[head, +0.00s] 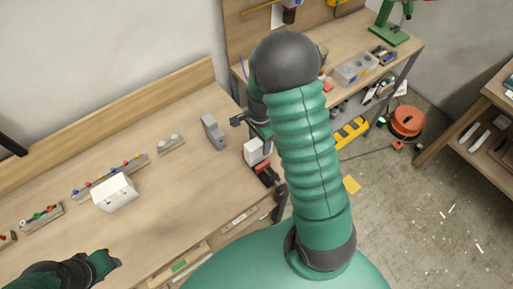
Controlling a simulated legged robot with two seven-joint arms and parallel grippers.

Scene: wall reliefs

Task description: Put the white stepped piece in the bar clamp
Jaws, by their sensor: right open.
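A white piece (256,152), which I take for the white stepped piece, is at the right edge of the workbench, partly hidden by my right arm. The red and black bar clamp (265,174) is just below it in the picture. The piece seems to touch the clamp, but I cannot tell whether it sits between the jaws. My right gripper (238,121) is open, with dark fingers pointing left, above and apart from the white piece. My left gripper (112,264) is low at the left over the bench; its fingers are unclear.
A grey upright block (213,131) stands close left of my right gripper. A small grey block (170,143), a white box (115,192) and a rail with coloured knobs (110,177) are farther left. The front middle of the workbench (180,205) is clear.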

